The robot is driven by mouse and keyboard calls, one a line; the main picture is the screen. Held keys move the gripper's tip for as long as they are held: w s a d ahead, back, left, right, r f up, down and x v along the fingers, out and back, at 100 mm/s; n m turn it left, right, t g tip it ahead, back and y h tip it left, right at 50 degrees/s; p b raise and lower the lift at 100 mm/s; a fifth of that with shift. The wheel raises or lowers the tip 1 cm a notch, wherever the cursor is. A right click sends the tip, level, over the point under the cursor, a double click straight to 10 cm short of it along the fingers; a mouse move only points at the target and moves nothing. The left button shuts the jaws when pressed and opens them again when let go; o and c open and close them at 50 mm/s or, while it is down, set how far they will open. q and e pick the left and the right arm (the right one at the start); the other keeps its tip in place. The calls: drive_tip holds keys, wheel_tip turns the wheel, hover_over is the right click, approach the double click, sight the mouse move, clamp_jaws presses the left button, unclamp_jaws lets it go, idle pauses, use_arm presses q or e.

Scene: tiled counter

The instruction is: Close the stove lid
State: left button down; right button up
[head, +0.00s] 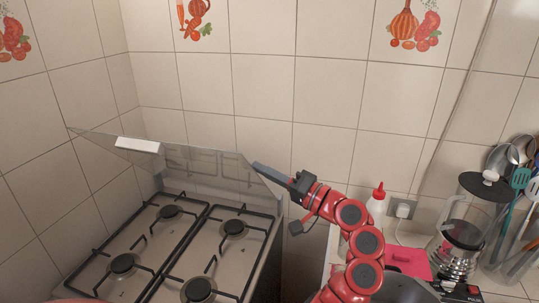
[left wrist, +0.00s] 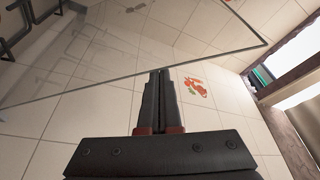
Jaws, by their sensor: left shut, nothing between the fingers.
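The stove lid (head: 205,160) is a clear glass panel standing raised along the back of the stove, with a white piece on its top edge. The stove (head: 190,245) below it has several burners under black grates. My left gripper (head: 256,167) is shut and empty, with its fingertips at the lid's right end in the head view. In the left wrist view the shut fingers (left wrist: 160,72) point up the picture towards the glass lid (left wrist: 130,40), whose edge crosses near them. I cannot tell whether they touch it. My right gripper is not in view.
A white bottle with a red cap (head: 377,203), a pink item (head: 408,261), a glass press jug (head: 462,225) and utensils (head: 520,178) stand to the right. Tiled walls (head: 330,90) close off the back and left. A wall socket (head: 401,208) has a plug in it.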

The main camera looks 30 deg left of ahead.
use_arm(q)
drive_tip(key=shift+s+d+f, duration=0.25)
drive_tip(key=shift+s+f, duration=0.5)
drive_tip(key=shift+s, duration=0.1)
drive_tip(key=shift+r, duration=0.1)
drive_tip(key=shift+r+b, duration=0.3)
drive_tip(key=s+d+r+b, duration=0.2)
drive_tip(key=s+d, duration=0.2)
drive_tip(key=s, duration=0.2)
drive_tip(key=s+d+r+b, duration=0.2)
drive_tip(key=s+d, duration=0.2)
drive_tip(key=s, duration=0.3)
drive_tip(key=shift+s+d+r+b, duration=0.15)
drive_tip(key=shift+s+d+b, duration=0.1)
drive_tip(key=shift+b, duration=0.1)
